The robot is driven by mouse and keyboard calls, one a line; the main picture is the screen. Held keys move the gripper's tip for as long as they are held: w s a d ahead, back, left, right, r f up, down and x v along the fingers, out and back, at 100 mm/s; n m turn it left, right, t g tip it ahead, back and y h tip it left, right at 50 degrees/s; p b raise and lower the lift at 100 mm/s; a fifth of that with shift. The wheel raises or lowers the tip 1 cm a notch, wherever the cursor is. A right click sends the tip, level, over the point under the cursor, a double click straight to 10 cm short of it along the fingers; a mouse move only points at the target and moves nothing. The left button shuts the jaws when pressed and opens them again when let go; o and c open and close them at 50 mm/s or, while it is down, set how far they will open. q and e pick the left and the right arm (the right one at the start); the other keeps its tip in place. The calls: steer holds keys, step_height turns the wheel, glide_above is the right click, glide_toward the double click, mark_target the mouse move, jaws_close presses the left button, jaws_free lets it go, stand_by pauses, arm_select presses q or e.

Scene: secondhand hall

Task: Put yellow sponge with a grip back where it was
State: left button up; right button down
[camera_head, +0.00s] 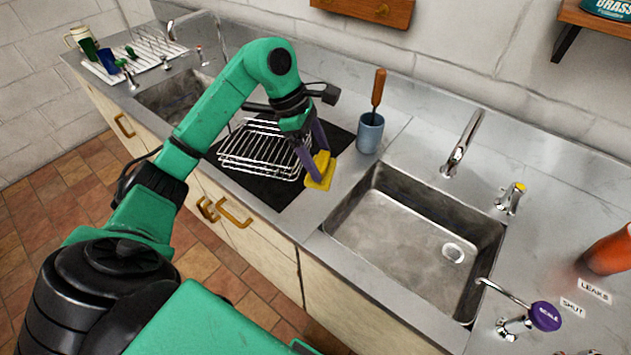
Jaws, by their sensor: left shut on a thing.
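The yellow sponge (320,172) is held between the purple fingers of my left gripper (318,163). The gripper is shut on it, above the counter between the wire rack and the right-hand sink. The fingers hide part of the sponge, and I cannot make out its grip clearly. I cannot tell whether the sponge touches the counter. My right gripper does not show.
A wire rack (262,150) lies on a black panel (283,193) left of the sponge. A blue-grey cup (370,133) with a wooden-handled tool stands behind. A steel sink (400,232) is at right, with a tap (462,143). An orange object (608,252) stands far right.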

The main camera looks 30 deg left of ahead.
arm_select(q)
step_height(320, 180, down, 9)
steer(key=shift+s+a+r+p, duration=0.1)
steer(key=shift+p, duration=0.95)
steer(key=shift+f, duration=0.4)
steer(key=shift+a+f+b, duration=0.1)
steer(key=shift+f+b, duration=0.05)
steer(key=shift+b, duration=0.15)
steer(key=o, duration=1.2)
steer(key=shift+o, duration=0.2)
